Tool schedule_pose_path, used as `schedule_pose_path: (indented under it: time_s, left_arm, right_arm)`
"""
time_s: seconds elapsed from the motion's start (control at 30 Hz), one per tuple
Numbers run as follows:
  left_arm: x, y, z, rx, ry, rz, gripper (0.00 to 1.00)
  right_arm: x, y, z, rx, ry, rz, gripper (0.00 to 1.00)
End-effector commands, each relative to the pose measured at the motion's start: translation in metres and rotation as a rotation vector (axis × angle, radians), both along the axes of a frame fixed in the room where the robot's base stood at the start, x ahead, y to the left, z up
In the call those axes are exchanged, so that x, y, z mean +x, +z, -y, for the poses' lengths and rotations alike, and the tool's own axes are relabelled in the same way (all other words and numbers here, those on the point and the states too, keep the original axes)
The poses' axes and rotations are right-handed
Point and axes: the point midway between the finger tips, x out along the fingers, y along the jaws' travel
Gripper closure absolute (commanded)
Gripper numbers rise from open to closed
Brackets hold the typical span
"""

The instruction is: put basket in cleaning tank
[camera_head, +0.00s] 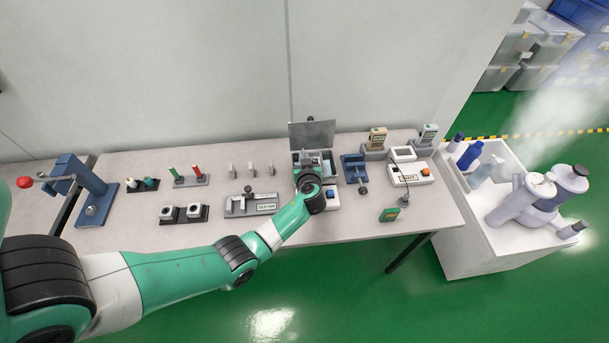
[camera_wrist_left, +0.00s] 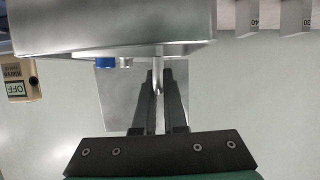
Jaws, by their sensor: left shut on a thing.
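The cleaning tank (camera_head: 333,197) stands on the bench near the middle, with its grey lid (camera_head: 312,134) raised at the back. My left gripper (camera_head: 309,162) is over the tank, and my wrist hides much of the tank opening. In the left wrist view, my left gripper (camera_wrist_left: 160,80) is shut on the thin upright handle of the metal basket (camera_wrist_left: 110,30). The grey basket fills the upper left of that view. How deep the basket sits relative to the tank cannot be told. My right gripper is not in view.
A blue fixture (camera_head: 354,168) and a white tester (camera_head: 410,174) stand right of the tank. A grey fixture (camera_head: 250,205) is close on the left. Small plates stand behind it. A white cart (camera_head: 480,240) with bottles is at the right.

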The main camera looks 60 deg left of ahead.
Motion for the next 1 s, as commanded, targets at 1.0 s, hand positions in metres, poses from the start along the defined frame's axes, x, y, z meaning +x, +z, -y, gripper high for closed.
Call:
schedule_pose_path:
  time_s: [1.0]
  left_arm:
    - [0.000, -0.041, 0.000, 0.000, -0.001, 0.002, 0.61]
  right_arm:
    - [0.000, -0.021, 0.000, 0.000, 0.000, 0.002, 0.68]
